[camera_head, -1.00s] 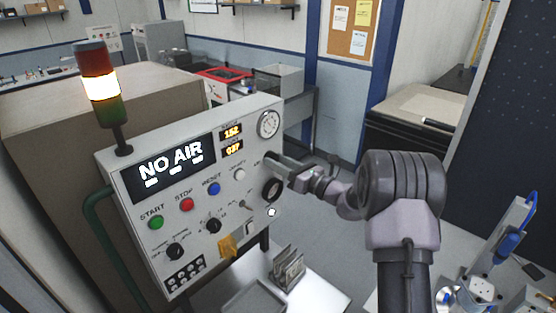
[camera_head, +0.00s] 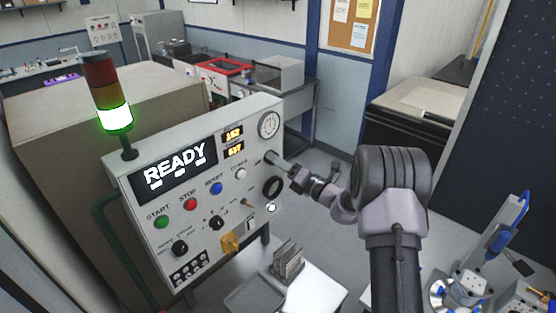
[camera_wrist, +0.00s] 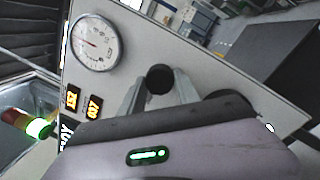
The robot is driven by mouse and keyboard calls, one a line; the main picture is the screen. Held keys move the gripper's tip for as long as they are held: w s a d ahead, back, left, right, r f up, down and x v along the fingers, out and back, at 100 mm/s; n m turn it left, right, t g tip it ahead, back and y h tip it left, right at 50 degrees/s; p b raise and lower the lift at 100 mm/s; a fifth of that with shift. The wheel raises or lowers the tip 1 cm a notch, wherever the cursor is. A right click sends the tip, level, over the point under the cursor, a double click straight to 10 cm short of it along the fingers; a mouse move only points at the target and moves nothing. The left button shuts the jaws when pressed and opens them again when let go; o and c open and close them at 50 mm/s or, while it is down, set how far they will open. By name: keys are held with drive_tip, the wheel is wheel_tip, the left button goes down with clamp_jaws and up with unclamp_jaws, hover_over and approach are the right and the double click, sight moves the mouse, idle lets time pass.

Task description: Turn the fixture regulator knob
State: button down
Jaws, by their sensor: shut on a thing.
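The regulator knob (camera_wrist: 159,78) is a small round black knob on the grey control panel (camera_head: 130,172), just below the round pressure gauge (camera_head: 268,125). In the wrist view the two fingers of my gripper (camera_wrist: 160,86) stand on either side of the knob, shut on it. In the head view my gripper (camera_head: 275,158) reaches the panel's right side from the right, and its fingers mostly hide the knob. The gauge also shows in the wrist view (camera_wrist: 95,42). The panel screen (camera_head: 175,168) reads READY.
A stack light (camera_head: 115,118) on the panel glows green. A larger black ring (camera_head: 273,188) sits just below my gripper. START, STOP and RESET buttons (camera_head: 216,188) and dark selector knobs (camera_head: 180,247) lie to the left. A tray and upright plates (camera_head: 288,262) stand below.

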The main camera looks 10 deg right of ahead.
idle(0.5)
drive_tip(key=c, duration=0.9)
unclamp_jaws()
drive_tip(key=b+v, duration=0.3)
drive_tip(key=v, duration=1.4)
drive_tip(key=shift+s+d, duration=0.15)
drive_tip(key=shift+s, duration=0.05)
